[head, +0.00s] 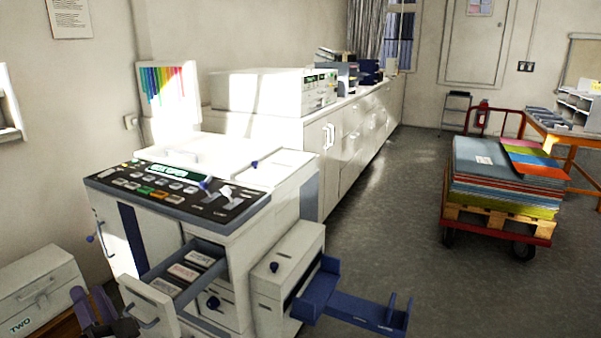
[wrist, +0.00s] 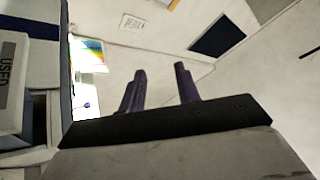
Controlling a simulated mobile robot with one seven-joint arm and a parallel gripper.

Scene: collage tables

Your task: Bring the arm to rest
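My gripper (wrist: 161,82) has two purple fingers standing apart with nothing between them. It also shows low at the left edge of the head view (head: 93,301). There it is in front of the lower left side of a white machine (head: 160,232), near a white case marked TWO (head: 40,290). In the wrist view a wall and a colour-striped sheet (wrist: 90,56) are beyond the fingers. Most of my arm is out of sight in the head view.
The machine's drawer (head: 150,303) stands open with several labelled packs inside. A blue tray (head: 352,300) juts out at its right. White cabinets (head: 345,150) line the wall. A loaded red cart (head: 497,228) stands at the right. The floor between cabinets and cart is clear.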

